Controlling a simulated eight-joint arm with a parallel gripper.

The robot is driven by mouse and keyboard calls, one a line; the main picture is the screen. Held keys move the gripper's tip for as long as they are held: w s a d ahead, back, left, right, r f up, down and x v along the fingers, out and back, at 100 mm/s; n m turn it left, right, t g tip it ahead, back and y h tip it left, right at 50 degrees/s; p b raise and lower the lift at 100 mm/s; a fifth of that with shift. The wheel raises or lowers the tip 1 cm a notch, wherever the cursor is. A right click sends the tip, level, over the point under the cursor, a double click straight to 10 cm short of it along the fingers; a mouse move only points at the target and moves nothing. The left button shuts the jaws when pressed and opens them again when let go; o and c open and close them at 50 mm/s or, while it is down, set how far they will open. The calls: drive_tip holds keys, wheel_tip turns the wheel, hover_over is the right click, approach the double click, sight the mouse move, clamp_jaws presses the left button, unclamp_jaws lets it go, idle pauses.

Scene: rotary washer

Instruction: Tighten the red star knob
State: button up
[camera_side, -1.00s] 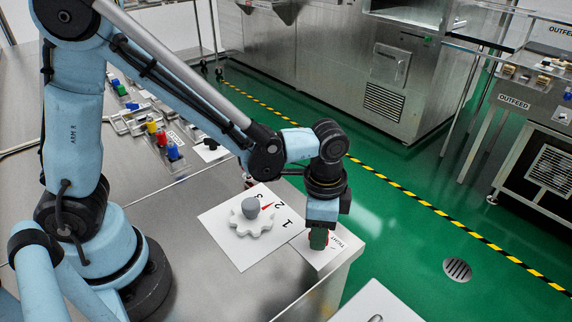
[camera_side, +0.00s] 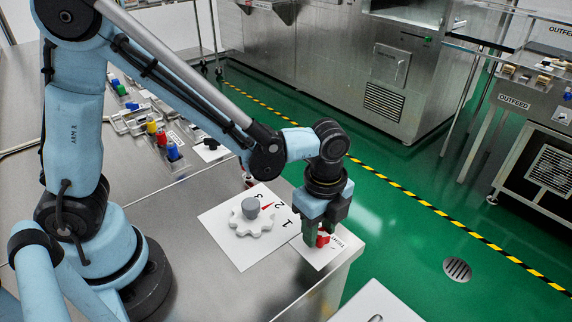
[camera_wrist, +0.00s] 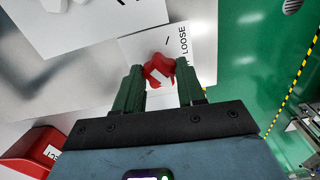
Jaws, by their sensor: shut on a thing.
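The red star knob (camera_side: 323,240) sits on a white card (camera_side: 345,251) near the table's front right corner. It also shows in the wrist view (camera_wrist: 158,69), with a white mark on it and the word LOOSE on the card beside it. My gripper (camera_side: 317,238) points down over the knob, its dark green fingers on either side of it. In the wrist view my gripper (camera_wrist: 159,82) is shut on the knob. The fingers partly hide the knob in the side view.
A white scalloped dial with a grey hub (camera_side: 250,208) stands left of my gripper on a card numbered 1, 2, 3. Red, yellow and blue pieces (camera_side: 162,139) stand farther back. The table's right edge (camera_side: 350,268) is close to the knob. A red container (camera_wrist: 30,150) shows in the wrist view.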

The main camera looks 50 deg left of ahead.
sight(319, 232)
drive_tip(key=shift+m, duration=0.4)
drive_tip(key=o, duration=1.1)
drive_tip(key=shift+c, duration=0.2)
drive_tip(key=shift+r, duration=0.1)
wheel_tip(319, 232, up, 12)
drive_tip(key=s+a+n+t, duration=0.1)
drive_tip(key=a+n+t, duration=0.2)
drive_tip(key=a+n, duration=0.4)
drive_tip(key=s+a+n+t, duration=0.2)
drive_tip(key=a+n+t, duration=0.2)
drive_tip(key=a+n, duration=0.3)
drive_tip(key=n, duration=0.5)
drive_tip(key=shift+s+a, duration=0.3)
drive_tip(key=shift+a, duration=0.1)
